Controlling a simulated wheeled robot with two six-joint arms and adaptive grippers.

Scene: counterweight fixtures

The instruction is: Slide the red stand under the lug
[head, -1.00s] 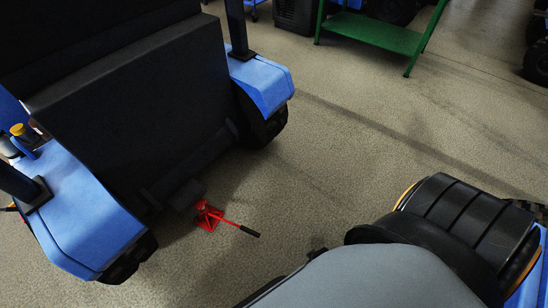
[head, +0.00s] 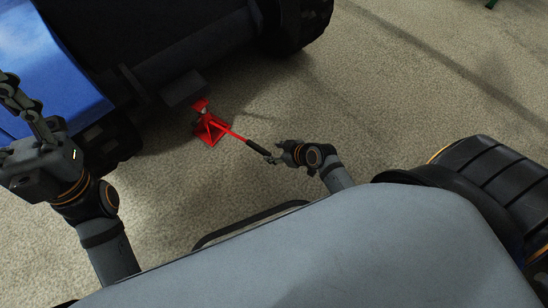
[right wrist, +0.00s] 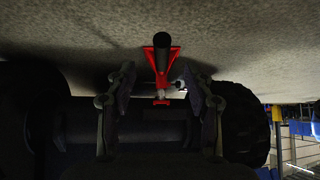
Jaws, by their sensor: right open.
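The red stand (head: 210,131) is on the floor just in front of a dark block that looks like the lug (head: 184,88), on the machine's rear; its top is close to the block's near edge. A red bar with a black grip (head: 257,147) runs from it towards my right gripper (head: 272,157). That gripper is open at the grip's end. In the right wrist view the stand (right wrist: 161,62) and black grip (right wrist: 162,41) show between and above the spread fingers (right wrist: 162,92). My left gripper (head: 28,130) is raised at the left, away from the stand; its jaw gap is unclear.
The dark machine with a blue fender (head: 50,65) and a black wheel (head: 292,28) stands behind the stand. My own grey body fills the bottom. Bare floor (head: 400,100) lies free to the right of the stand.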

